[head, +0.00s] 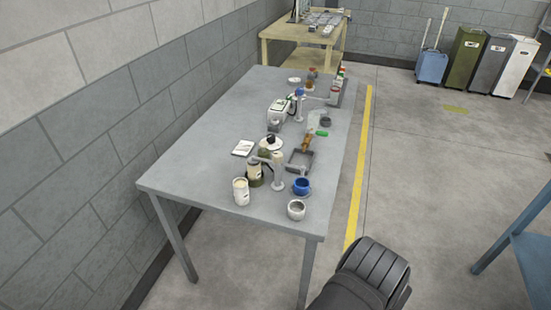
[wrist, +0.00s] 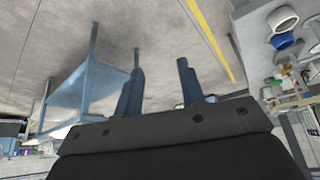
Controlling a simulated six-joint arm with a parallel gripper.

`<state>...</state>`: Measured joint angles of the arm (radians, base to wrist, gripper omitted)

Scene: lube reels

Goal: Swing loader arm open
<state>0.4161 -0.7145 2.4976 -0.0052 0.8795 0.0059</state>
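The grey workbench (head: 190,160) carries small bench fixtures. Near its front end a pale post with a short horizontal arm (head: 277,172) stands beside a dark-banded cream canister (head: 255,176). A similar post and arm (head: 299,104) stands farther back, by a white machine (head: 279,111). I cannot tell which of these is the loader arm, or how far it is swung. My gripper (wrist: 160,68) shows in the wrist view with its two fingers apart and nothing between them. It is off the bench, over the floor. In the head view only dark parts of my arm show, at the bottom right.
A blue cup (head: 301,186), a white cup (head: 296,210) and a cream tub (head: 241,192) stand near the bench's front end. A square dark tray (head: 300,160) lies behind them. A blue table (head: 533,240) stands at right. The floor between is clear.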

